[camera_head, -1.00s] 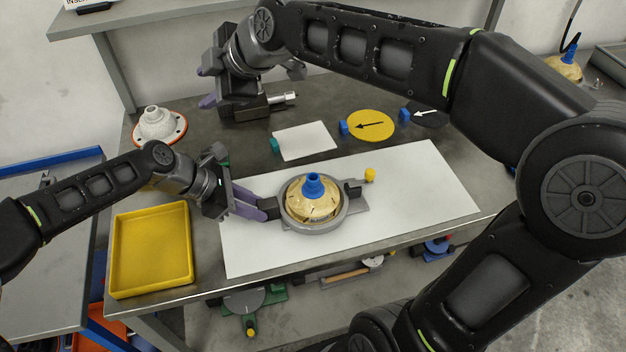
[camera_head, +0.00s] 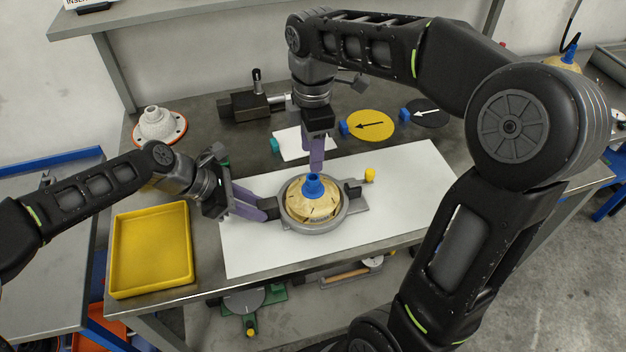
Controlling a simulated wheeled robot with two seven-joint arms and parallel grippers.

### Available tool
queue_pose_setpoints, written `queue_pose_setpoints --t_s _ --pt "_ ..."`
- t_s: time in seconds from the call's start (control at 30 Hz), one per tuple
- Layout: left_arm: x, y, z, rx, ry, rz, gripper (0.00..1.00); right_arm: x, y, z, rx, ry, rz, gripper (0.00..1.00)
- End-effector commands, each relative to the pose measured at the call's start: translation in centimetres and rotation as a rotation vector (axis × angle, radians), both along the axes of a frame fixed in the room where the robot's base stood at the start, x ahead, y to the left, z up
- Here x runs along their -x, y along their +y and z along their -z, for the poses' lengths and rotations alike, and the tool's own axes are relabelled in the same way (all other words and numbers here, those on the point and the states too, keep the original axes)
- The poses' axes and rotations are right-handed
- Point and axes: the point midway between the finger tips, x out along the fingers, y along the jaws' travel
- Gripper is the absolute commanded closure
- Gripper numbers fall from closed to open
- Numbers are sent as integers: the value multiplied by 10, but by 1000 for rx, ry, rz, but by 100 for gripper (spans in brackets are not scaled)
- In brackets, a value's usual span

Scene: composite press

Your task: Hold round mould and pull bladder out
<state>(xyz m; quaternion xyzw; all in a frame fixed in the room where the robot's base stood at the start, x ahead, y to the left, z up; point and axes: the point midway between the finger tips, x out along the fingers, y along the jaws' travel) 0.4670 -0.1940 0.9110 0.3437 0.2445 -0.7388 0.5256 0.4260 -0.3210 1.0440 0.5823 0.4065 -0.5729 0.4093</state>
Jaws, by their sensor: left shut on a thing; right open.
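The round mould (camera_head: 286,214) is a grey ring on the white mat (camera_head: 410,195), with black blocks at its left and right sides. The tan bladder (camera_head: 310,207) sits inside the ring, with a blue neck (camera_head: 313,184) pointing up. My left gripper (camera_head: 268,208) is shut on the black block at the mould's left side. My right gripper (camera_head: 316,165) is open, pointing down just above and behind the blue neck. Its fingertips look close to the neck's top; I cannot tell whether they touch.
A yellow tray (camera_head: 152,250) is at the left front of the bench. A white part on an orange-rimmed base (camera_head: 160,126) stands at the back left. A yellow disc (camera_head: 370,126), a dark disc (camera_head: 430,113) and a black tool (camera_head: 250,105) lie behind. The mat's right part is clear.

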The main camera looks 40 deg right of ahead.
Motion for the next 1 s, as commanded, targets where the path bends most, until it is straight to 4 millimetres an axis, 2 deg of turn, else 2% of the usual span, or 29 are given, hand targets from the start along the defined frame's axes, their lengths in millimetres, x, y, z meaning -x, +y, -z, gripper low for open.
queue_pose_setpoints --t_s 0.37,0.57,0.77,1.0 --pt "0 0 0 1 1 1 100 4 0 0 6 15 -6 56" --pt "0 0 0 1 1 1 100 4 0 8 6 17 -6 56" --pt "0 0 0 1 1 1 100 4 0 29 5 18 -6 56" --pt "0 0 0 1 1 1 100 4 0 63 4 17 -5 56"
